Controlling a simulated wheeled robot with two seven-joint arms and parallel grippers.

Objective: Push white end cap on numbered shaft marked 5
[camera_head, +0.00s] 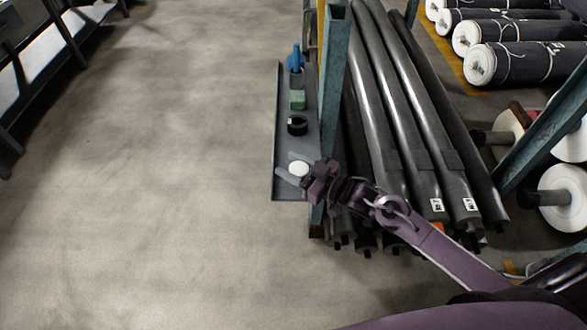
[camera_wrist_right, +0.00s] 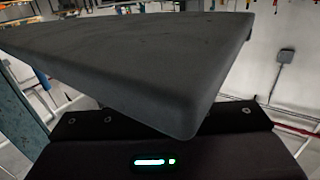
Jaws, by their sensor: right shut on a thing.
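A round white end cap (camera_head: 299,168) is at the near end of the narrow grey shelf (camera_head: 284,140) in the head view. My right gripper (camera_head: 291,172) reaches in from the right; its grey fingers are on either side of the cap, shut on it. Whether the cap touches the shelf cannot be told. Long dark shafts (camera_head: 397,90) lean in a rack right of the shelf. Two near ends carry small white labels (camera_head: 437,205), (camera_head: 470,204), too small to read. The right wrist view shows a dark slab close up, hiding the fingertips. My left gripper is not in view.
A blue bottle (camera_head: 296,58), a green block (camera_head: 297,100) and a black ring (camera_head: 297,125) stand on the shelf. A teal post (camera_head: 331,110) rises between shelf and shafts. Grey rolls (camera_head: 520,63) lie at the right. The floor (camera_head: 170,150) at left is clear.

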